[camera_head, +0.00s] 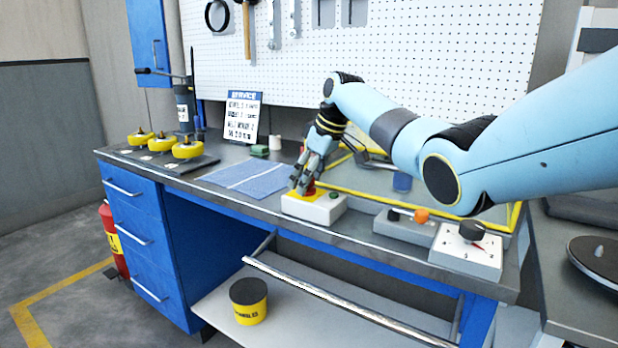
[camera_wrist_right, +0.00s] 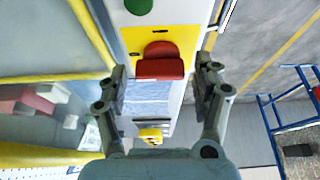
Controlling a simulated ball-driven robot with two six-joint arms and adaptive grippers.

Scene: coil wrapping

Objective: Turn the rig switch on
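A white control box (camera_head: 325,212) sits near the bench's front edge, with a yellow plate (camera_wrist_right: 130,40) and a green button (camera_head: 333,195). A red switch piece (camera_wrist_right: 160,62) stands on the yellow plate; in the head view it is partly hidden by my gripper. My right gripper (camera_head: 303,185) is right above the plate, pointing down. In the right wrist view my right gripper (camera_wrist_right: 163,75) is open, with its fingers apart on either side of the red piece. Contact cannot be told. My left gripper is not in view.
Right of it are a box with an orange knob (camera_head: 421,215) and a dial box (camera_head: 468,250). A yellow-edged glass-like panel lies behind. A blue cloth (camera_head: 248,178) and several yellow pucks (camera_head: 187,149) lie to the left. A steel rail (camera_head: 340,305) runs below the front edge.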

